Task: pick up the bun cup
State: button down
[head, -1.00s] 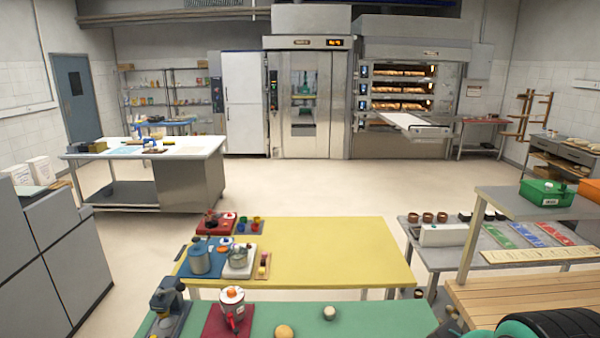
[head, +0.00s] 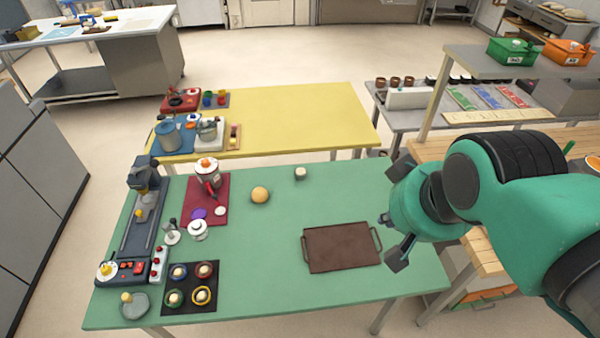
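Several small cups with pale bun-like domes, ringed in different colours, stand in a black tray (head: 190,306) at the front left of the green table (head: 275,275). The front-right one is a yellow-rimmed cup (head: 202,296). A small pale cup-like piece (head: 300,173) stands alone near the back of the table. I cannot tell which of these is the bun cup. My gripper (head: 389,240) is over the table's right side, just right of the brown tray (head: 340,248). Its fingers are apart with nothing between them.
A round tan bun (head: 260,194) lies mid-table. A blender-like jar (head: 208,172) stands on a red mat, and a dark machine (head: 143,205) lines the left edge. The yellow table (head: 300,115) is behind. Bare green surface lies between the black and brown trays.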

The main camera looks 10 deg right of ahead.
dwell(0.3)
jog(key=c, duration=0.9)
grip_release()
jog(key=shift+c, duration=0.2)
jog(key=shift+r, duration=0.1)
